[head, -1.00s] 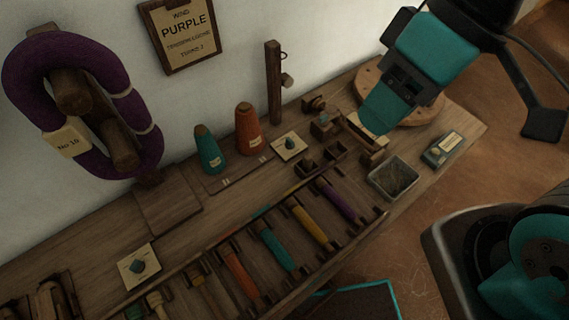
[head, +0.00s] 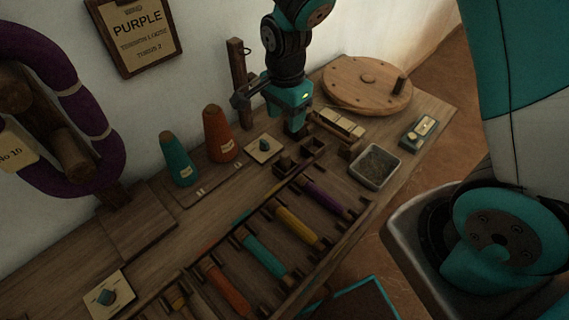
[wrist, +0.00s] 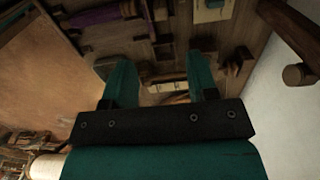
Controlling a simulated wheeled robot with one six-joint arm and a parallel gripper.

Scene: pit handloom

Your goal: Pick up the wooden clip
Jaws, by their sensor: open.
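My gripper (head: 296,130) points down over the back part of the bench, right of the orange cone. In the wrist view its two teal fingers (wrist: 160,72) are apart, with nothing held between them. Beyond and between the fingers lies a pale segmented strip (wrist: 166,87), with a brown curved piece (wrist: 172,98) close by, partly hidden by the gripper body. I cannot tell for certain which small wooden piece is the clip. In the head view the gripper covers the spot where small wooden pieces stood.
A wooden post (head: 240,75) stands left of my gripper. A round wooden board (head: 367,84) with a peg lies behind right. A metal tin (head: 375,167) is near the front edge. A rack of coloured bobbins (head: 297,226) fills the front. Teal (head: 178,160) and orange (head: 219,135) cones stand left.

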